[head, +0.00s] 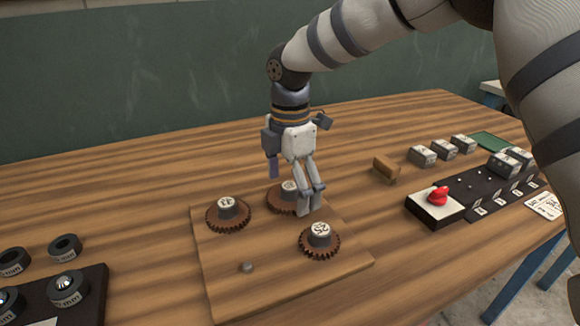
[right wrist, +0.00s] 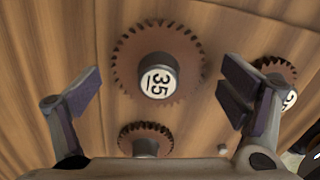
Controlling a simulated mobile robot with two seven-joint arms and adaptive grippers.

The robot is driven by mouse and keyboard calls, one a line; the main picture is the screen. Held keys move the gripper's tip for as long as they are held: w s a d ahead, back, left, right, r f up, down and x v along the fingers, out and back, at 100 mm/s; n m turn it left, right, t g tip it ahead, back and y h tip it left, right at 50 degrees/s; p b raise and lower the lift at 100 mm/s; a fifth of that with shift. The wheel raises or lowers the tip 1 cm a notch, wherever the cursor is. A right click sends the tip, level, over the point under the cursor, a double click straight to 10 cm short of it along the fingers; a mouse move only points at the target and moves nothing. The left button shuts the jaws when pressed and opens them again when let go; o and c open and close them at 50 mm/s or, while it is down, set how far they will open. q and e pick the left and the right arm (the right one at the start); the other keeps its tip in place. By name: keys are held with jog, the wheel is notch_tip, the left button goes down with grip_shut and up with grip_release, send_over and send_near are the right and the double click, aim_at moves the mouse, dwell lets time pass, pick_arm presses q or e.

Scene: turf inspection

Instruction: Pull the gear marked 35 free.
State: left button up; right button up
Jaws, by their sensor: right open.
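The gear marked 35 (right wrist: 158,60) is a brown toothed gear with a grey hub and white label. It is fully visible ahead of my right gripper (right wrist: 160,100) in the right wrist view. The gripper is open and empty, its fingers apart on either side of the gear's lower part. In the head view this gear (head: 277,199) is at the back of the wooden board (head: 220,275), partly hidden by my right gripper (head: 310,200). Whether the fingers touch anything is unclear. My left gripper is not in view.
Two more gears sit on the board, one at left (head: 228,214) and one at front right (head: 320,242). A small bare peg (head: 247,267) stands near the front.

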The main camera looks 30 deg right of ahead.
aim_at(290, 186)
jog(key=shift+f, duration=0.1)
jog(key=c, duration=1.4)
jog(key=o, duration=0.7)
jog(key=c, duration=0.5)
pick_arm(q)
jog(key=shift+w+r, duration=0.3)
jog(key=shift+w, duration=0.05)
pick_arm(e)
jog(key=shift+r, duration=1.2)
jog(key=shift+c, duration=0.2)
jog(key=shift+w+r+p, duration=0.1)
jog(key=shift+r+p, duration=0.1)
jog(key=shift+p, duration=0.1)
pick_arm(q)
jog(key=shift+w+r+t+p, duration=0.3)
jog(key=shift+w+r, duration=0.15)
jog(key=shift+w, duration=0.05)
pick_arm(e)
jog(key=shift+r, duration=2.3)
